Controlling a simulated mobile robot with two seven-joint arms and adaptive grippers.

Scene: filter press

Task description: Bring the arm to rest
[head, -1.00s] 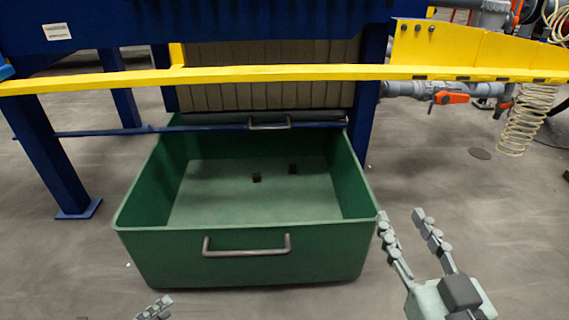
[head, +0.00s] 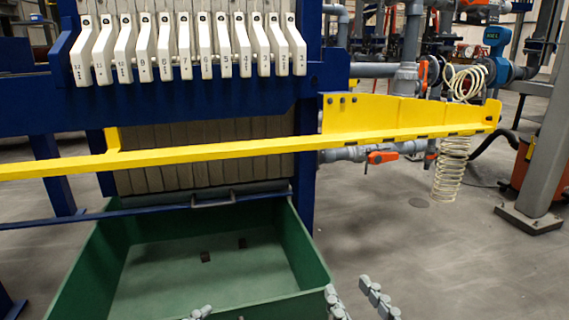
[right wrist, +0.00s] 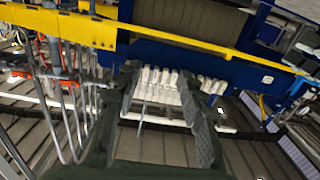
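My right gripper (head: 357,296) shows at the bottom edge of the head view, to the right of the green bin's front corner. Its two fingers stand apart with nothing between them. In the right wrist view the same gripper (right wrist: 163,98) also has its fingers spread, with the numbered white plate handles (right wrist: 160,78) seen beyond the gap. Only a small tip of my left gripper (head: 200,312) shows at the bottom of the head view, in front of the bin, so its state is hidden.
The green bin (head: 75,270) holds two dark lumps (head: 205,257) under the blue filter press (head: 180,115). A yellow rail (head: 230,149) crosses in front of the press. Pipes with orange valve handles (head: 381,157) and a grey post (head: 545,150) stand right. Floor is clear between.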

